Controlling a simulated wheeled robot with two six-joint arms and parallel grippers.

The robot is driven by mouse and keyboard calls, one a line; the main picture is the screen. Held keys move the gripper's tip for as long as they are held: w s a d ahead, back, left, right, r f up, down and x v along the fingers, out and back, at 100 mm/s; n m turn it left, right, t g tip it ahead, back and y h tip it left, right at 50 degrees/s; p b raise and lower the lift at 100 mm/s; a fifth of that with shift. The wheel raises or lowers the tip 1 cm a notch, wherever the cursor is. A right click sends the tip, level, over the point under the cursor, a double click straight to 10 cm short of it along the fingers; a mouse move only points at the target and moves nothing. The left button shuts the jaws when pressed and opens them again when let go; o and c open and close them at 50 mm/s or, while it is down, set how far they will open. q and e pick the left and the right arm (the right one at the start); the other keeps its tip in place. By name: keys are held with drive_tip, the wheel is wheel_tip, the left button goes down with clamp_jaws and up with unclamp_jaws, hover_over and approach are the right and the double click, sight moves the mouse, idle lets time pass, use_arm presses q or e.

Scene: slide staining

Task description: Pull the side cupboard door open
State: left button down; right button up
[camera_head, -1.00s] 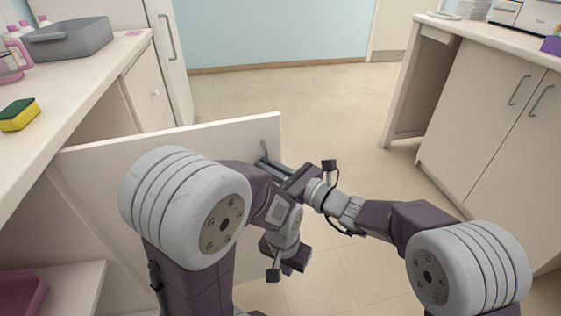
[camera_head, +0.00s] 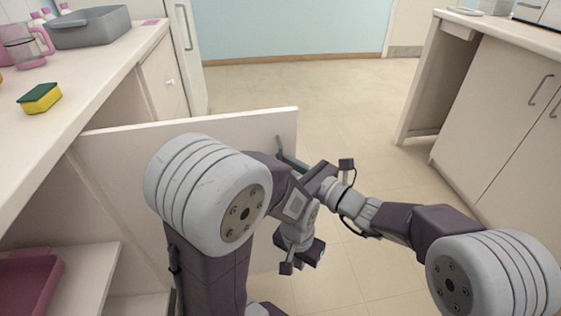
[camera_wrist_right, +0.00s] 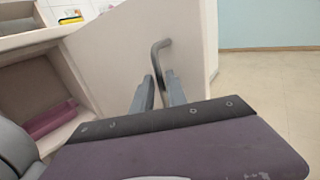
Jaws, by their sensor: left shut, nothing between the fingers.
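The side cupboard door (camera_head: 120,160) is a pale panel standing well open, swung out from the left counter's cupboard. Its grey bar handle (camera_wrist_right: 157,58) is near the free edge and also shows in the head view (camera_head: 280,148). My right gripper (camera_wrist_right: 161,80) has its two grey fingers on either side of the handle and is shut on it; in the head view (camera_head: 292,160) it is partly hidden by arm parts. My left gripper (camera_head: 300,252) hangs lower, on the near side of the door, shut and empty. My left arm covers part of the door.
The open cupboard has a shelf (camera_head: 88,272) with a pink tray (camera_head: 28,282). A sponge (camera_head: 40,97), a grey bin (camera_head: 88,27) and a jug (camera_head: 22,48) stand on the left counter. Cupboards (camera_head: 500,110) stand at the right. The floor between (camera_head: 330,95) is clear.

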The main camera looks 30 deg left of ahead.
drive_tip(key=s+d+p, duration=0.1)
drive_tip(key=d, duration=0.7)
drive_tip(key=shift+d+p, duration=0.3)
drive_tip(key=shift+p, duration=0.05)
drive_tip(key=shift+s, duration=0.1)
